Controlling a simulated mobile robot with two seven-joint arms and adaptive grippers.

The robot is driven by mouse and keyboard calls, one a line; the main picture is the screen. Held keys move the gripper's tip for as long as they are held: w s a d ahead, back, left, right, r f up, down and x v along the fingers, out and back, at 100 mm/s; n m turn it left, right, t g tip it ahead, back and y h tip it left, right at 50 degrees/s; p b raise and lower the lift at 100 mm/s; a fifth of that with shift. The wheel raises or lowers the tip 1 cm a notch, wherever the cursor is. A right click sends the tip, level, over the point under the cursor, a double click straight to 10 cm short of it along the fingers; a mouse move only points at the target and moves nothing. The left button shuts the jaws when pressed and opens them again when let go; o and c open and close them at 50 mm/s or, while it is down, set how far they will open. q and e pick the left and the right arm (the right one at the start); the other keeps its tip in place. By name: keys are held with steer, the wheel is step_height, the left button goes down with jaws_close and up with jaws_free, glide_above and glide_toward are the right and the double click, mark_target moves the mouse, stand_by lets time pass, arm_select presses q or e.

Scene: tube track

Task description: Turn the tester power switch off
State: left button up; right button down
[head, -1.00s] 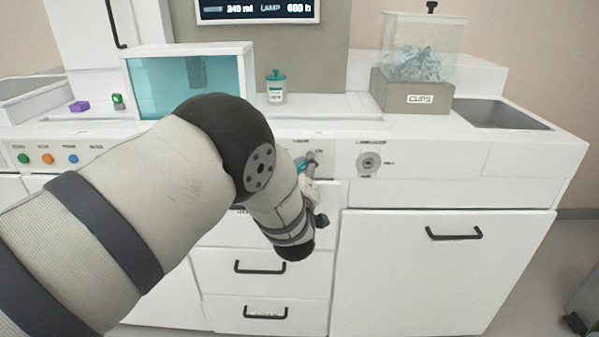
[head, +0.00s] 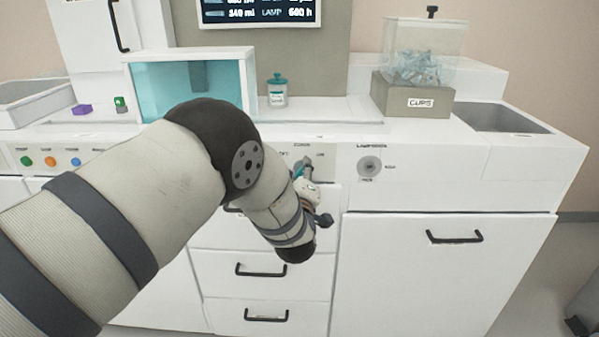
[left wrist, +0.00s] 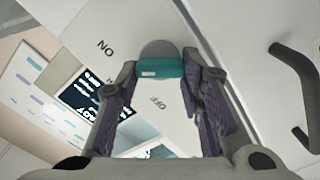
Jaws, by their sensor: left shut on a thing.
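The tester power switch is a rotary knob with a teal handle (left wrist: 160,67) on a grey round base (left wrist: 158,48). In the left wrist view the handle lies crosswise between my two fingertips, with the ON and OFF labels near it, upside down. I cannot tell which label it points to. In the head view the switch (head: 306,163) is on the front panel, partly hidden by my left gripper (head: 303,178). My left gripper (left wrist: 161,70) is shut on the handle.
A second round switch (head: 369,166) sits to the right on the same panel. Several coloured buttons (head: 50,161) are at the left. Drawers with black handles (head: 261,270) are below. A jar (head: 277,90) and a cups box (head: 425,60) stand on the counter.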

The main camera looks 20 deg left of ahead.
arm_select(q)
steer(key=n, duration=0.3)
steer(key=shift+n, duration=0.3)
steer(key=n, duration=0.4)
steer(key=shift+a+f+n+p, duration=0.1)
steer(key=shift+f+n+p, duration=0.15)
steer(key=shift+n+p, duration=0.05)
steer(key=shift+f+n+b, duration=0.2)
steer(key=shift+n+b, duration=0.35)
steer(key=shift+n, duration=3.45)
arm_select(e)
steer(key=shift+s+f, duration=0.1)
steer(key=shift+f, duration=0.05)
arm_select(q)
steer(key=o, duration=1.2)
steer(key=shift+d, duration=0.2)
steer(key=shift+c, duration=0.2)
